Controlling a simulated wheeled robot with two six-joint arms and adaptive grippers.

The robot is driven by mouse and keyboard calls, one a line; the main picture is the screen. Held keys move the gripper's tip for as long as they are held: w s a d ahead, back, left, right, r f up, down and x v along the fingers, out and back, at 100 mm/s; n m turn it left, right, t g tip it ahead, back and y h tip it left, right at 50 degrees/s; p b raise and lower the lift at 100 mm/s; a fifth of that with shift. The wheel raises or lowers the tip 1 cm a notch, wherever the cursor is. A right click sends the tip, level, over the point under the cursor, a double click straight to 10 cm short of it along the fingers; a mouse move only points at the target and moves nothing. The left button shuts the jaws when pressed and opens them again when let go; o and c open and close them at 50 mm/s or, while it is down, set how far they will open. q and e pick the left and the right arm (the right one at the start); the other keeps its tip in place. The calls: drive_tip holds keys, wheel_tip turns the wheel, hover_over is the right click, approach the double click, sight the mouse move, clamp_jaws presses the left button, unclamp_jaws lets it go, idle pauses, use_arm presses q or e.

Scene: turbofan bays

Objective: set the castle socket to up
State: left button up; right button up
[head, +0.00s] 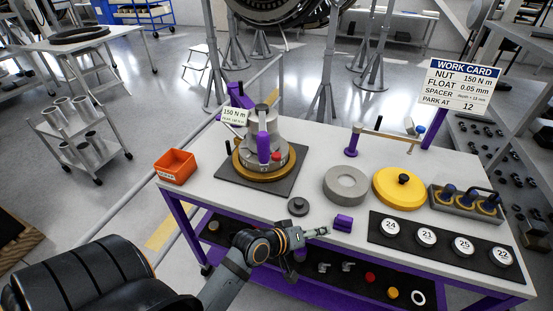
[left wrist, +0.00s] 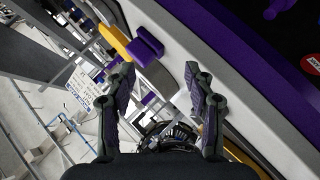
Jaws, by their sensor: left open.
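I cannot tell for certain which piece is the castle socket. A small dark round piece with a raised centre (head: 298,205) lies on the white table, left of a purple block (head: 343,223). A grey stepped hub on a yellow ring (head: 264,160) stands on a dark mat, with purple parts on it. My left gripper (head: 320,231) is at the table's front edge, close to the purple block. In the left wrist view its two fingers (left wrist: 160,80) are apart with nothing between them. A purple block (left wrist: 148,42) shows beyond the fingertips. My right gripper is not in view.
An orange bin (head: 175,166) is at the table's left. A grey ring (head: 345,185), a yellow disc (head: 400,187), a rack (head: 464,203) and a dark strip with numbered discs (head: 440,243) fill the right. Small parts lie on the lower shelf (head: 335,270).

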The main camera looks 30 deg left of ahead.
use_arm(q)
drive_tip(key=w+r+n+t, duration=0.5)
drive_tip(key=w+r+n, duration=0.1)
drive_tip(key=r+n, duration=0.2)
drive_tip(key=w+a+r+n+t+y, duration=0.2)
drive_tip(key=a+r+n+t+y, duration=0.2)
drive_tip(key=a+n+y, duration=0.7)
drive_tip(key=n+g+y, duration=0.5)
drive_tip(key=n, duration=1.3)
approach(277, 159)
drive_tip(key=x, duration=0.2)
drive_tip(key=p+x, duration=0.2)
drive_tip(key=x, duration=0.6)
drive_tip(key=shift+w+a+r+p, duration=0.1)
drive_tip(key=shift+w+a+p, duration=0.15)
drive_tip(key=shift+p, duration=0.1)
drive_tip(key=shift+w+a, duration=0.3)
drive_tip(key=shift+w, duration=0.1)
drive_tip(key=shift+c, duration=0.3)
clamp_jaws()
